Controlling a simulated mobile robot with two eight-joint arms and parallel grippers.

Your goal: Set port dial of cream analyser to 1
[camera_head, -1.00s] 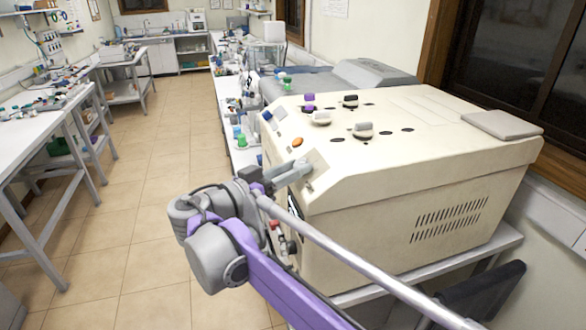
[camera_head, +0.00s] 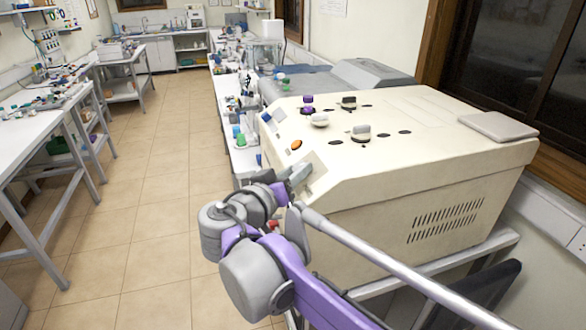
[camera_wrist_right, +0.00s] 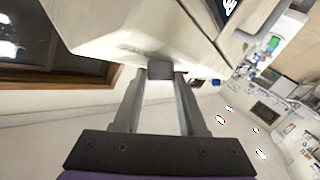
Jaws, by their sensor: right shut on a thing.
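The cream analyser (camera_head: 430,165) is a large cream box on a bench at the right. It also fills the top of the right wrist view (camera_wrist_right: 120,25). My right gripper (camera_head: 300,177) is at the sloped panel on the analyser's near left corner. In the right wrist view, the two fingers (camera_wrist_right: 160,76) are shut on a small dark grey dial (camera_wrist_right: 159,71) that sits against the cream surface. The dial's markings and pointer cannot be read, and the fingers mostly hide it in the head view. My left gripper is not in view.
An orange button (camera_head: 296,145) is on the sloped panel above my gripper. Several bottles and caps stand on the analyser's top, with a grey pad (camera_head: 498,126) at its right. The tiled floor aisle (camera_head: 150,190) at the left is clear.

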